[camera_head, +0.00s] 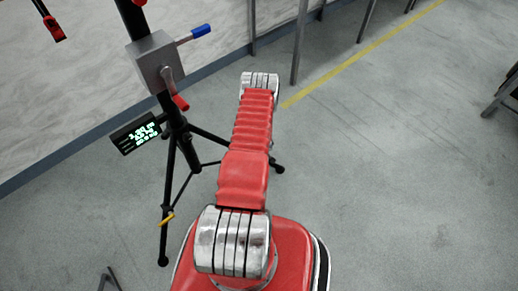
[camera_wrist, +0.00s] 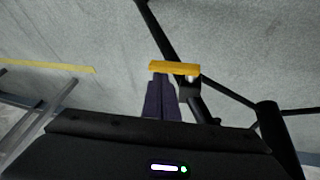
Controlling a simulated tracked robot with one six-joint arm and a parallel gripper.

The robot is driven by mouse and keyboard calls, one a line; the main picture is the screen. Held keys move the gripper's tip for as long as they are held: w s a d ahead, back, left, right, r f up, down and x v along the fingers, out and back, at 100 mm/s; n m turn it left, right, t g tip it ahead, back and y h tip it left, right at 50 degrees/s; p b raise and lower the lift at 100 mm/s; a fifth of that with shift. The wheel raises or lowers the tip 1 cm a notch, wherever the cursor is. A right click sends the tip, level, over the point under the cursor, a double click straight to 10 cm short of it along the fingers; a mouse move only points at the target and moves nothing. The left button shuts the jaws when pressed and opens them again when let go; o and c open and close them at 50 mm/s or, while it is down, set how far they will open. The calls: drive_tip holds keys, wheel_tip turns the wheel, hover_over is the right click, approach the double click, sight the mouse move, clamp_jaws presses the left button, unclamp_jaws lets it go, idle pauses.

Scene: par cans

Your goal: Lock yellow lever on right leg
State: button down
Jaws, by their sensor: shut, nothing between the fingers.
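The yellow lever (camera_head: 167,219) sits low on a black tripod leg (camera_head: 164,240), left of my red arm in the head view. In the wrist view the yellow lever (camera_wrist: 174,67) lies crosswise, its right end at a dark clamp (camera_wrist: 188,86) on the black leg (camera_wrist: 205,108). My gripper (camera_wrist: 160,77) is shut and empty, its dark fingers side by side. The fingertips show right at the lower edge of the lever's left part; I cannot tell whether they touch it. My gripper does not show in the head view.
The stand carries a grey box (camera_head: 155,62) with a blue-ended handle (camera_head: 201,31) and a red-ended handle (camera_head: 180,102). A lit display (camera_head: 137,133) hangs at its left. Other tripod legs (camera_wrist: 240,97) spread nearby. Open grey floor (camera_head: 400,170) lies to the right.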

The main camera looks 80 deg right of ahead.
drive_tip(key=shift+r, duration=0.1)
idle(0.3)
drive_tip(key=s+d+r, duration=0.4)
drive_tip(key=s+r, duration=0.3)
drive_tip(key=r, duration=0.1)
drive_tip(key=shift+s+r, duration=0.2)
drive_tip(key=shift+s, duration=0.2)
drive_tip(key=shift+d, duration=0.1)
idle(0.8)
